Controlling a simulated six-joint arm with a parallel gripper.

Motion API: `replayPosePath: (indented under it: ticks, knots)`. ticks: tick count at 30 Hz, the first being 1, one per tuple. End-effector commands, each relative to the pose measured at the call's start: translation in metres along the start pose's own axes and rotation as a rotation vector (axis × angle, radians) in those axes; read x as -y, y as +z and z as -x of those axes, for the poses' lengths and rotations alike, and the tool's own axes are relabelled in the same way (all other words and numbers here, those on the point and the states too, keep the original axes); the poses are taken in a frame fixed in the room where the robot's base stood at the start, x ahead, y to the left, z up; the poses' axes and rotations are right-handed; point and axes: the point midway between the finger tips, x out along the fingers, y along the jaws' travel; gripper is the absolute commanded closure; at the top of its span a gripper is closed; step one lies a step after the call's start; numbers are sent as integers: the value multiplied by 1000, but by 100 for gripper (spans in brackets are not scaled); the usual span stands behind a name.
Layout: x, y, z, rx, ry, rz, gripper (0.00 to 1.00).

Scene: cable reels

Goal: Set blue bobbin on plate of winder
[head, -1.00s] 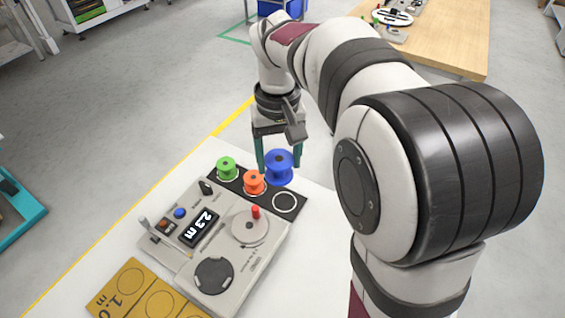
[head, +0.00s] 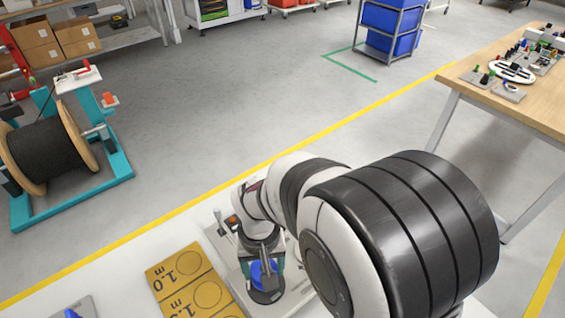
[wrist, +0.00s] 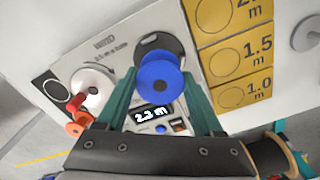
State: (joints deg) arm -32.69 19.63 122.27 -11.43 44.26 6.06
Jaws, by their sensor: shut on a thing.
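The blue bobbin (wrist: 160,82) is between the two teal fingers of my gripper (wrist: 160,75), which is shut on it. It also shows in the head view (head: 262,274), below my gripper (head: 264,262). The winder's dark round plate (wrist: 152,42) is just beneath and partly behind the bobbin in the wrist view. Its dark edge shows in the head view (head: 267,297). I cannot tell whether the bobbin touches the plate. The grey winder (wrist: 122,62) has a lit display reading 2.3 m (wrist: 153,113). My arm hides much of the winder in the head view.
A pale disc (wrist: 93,82) with a red handle (wrist: 77,103) is beside the plate. Yellow length cards (head: 190,280) lie next to the winder.

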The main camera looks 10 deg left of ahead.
Motion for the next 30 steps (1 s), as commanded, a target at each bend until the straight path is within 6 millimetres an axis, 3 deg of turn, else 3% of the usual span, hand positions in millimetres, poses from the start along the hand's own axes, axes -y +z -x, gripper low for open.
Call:
replayPosePath:
  ticks: [26,27,30]
  knots:
    - [-1,0,-31,1,0,0,87]
    - [-1,0,-32,0,0,0,28]
    - [-1,0,-31,0,0,0,10]
